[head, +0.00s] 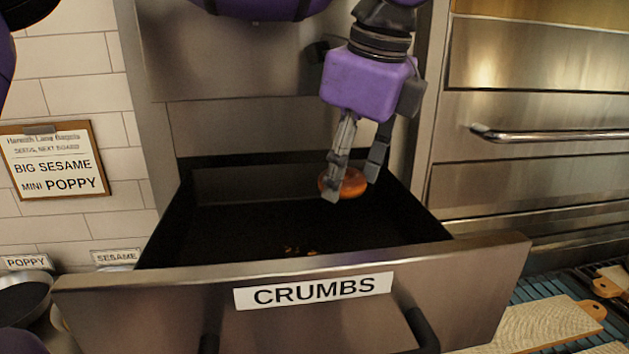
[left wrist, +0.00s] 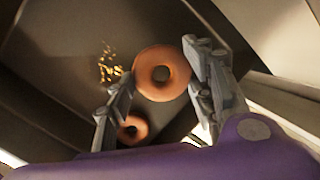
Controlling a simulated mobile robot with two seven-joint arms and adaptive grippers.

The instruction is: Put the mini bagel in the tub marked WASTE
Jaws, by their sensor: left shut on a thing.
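My left gripper (head: 352,187) reaches down into an open drawer marked CRUMBS (head: 312,290). It is shut on an orange-brown ring-shaped bagel (head: 352,182), held above the drawer's dark floor. In the left wrist view this bagel (left wrist: 147,73) sits between the two fingertips, its hole facing the camera. A second, smaller-looking bagel (left wrist: 132,137) shows beyond the fingers, lower in that view; I cannot tell exactly what it rests on. It is not distinguishable in the head view. No tub marked WASTE is in view. My right gripper is not in view.
Yellow crumbs (left wrist: 110,65) lie on the drawer floor. A wall sign (head: 60,165) reads BIG SESAME, MINI POPPY. Bowls labelled POPPY (head: 25,262) and SESAME (head: 117,256) stand at left. Wooden boards (head: 540,325) lie at right, below a steel oven handle (head: 550,136).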

